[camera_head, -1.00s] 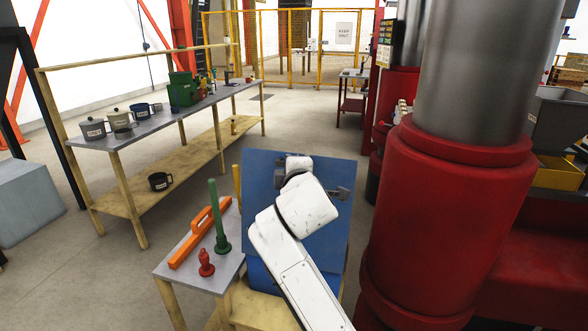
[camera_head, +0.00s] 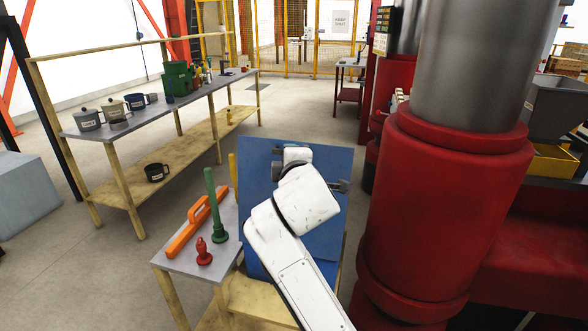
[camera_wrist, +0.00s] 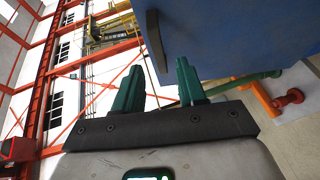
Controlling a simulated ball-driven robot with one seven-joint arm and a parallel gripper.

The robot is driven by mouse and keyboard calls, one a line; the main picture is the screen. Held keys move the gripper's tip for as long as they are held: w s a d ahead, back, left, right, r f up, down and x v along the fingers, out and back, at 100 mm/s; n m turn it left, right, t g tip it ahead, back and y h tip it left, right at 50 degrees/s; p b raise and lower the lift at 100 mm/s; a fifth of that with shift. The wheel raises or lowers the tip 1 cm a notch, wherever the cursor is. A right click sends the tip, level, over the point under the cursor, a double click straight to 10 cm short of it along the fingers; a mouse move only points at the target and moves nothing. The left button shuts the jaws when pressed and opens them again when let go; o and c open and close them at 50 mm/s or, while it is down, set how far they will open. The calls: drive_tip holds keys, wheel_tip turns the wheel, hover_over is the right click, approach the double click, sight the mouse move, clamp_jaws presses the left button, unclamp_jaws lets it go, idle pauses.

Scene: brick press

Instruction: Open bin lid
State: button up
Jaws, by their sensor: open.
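The blue bin lid (camera_head: 325,170) is a broad flat panel behind my white arm in the head view. It looks raised, but its exact angle is hard to tell. In the wrist view the blue panel (camera_wrist: 235,35) fills the upper right, with a dark curved handle (camera_wrist: 155,40) on it. My gripper (camera_wrist: 160,66) is open, its two green fingers apart. The handle's lower end appears between the fingertips or just beyond them; contact cannot be told. In the head view my arm hides the fingers and much of the bin.
A small table left of the bin holds an orange float (camera_head: 197,226), a green rod-like tool (camera_head: 214,205) and a red knobbed piece (camera_head: 203,254). A large red press column (camera_head: 440,210) stands close on the right. A wooden shelf (camera_head: 120,125) with mugs stands back left, beyond open floor.

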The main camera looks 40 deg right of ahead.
drive_tip(key=v, duration=0.8)
drive_tip(key=shift+b, duration=0.35)
drive_tip(key=shift+w, duration=0.1)
drive_tip(key=s+a+f+m+g+y, duration=0.15)
drive_tip(key=s+f, duration=0.25)
drive_tip(key=f, duration=0.4)
drive_tip(key=s+f+m+g+y, duration=0.2)
drive_tip(key=s+f+g, duration=0.15)
drive_tip(key=f, duration=0.55)
drive_tip(key=s+a+f+m+g+y, duration=0.1)
drive_tip(key=s+f+m+g, duration=0.1)
drive_tip(key=s+f, duration=0.45)
drive_tip(key=s+a+f+m+g+y, duration=0.2)
drive_tip(key=s+f+m+g, duration=0.3)
drive_tip(key=s+f, duration=1)
drive_tip(key=s+m+y, duration=0.1)
drive_tip(key=s, duration=0.3)
drive_tip(key=shift+s+g, duration=0.2)
drive_tip(key=shift+g, duration=0.2)
drive_tip(key=shift+f, duration=0.15)
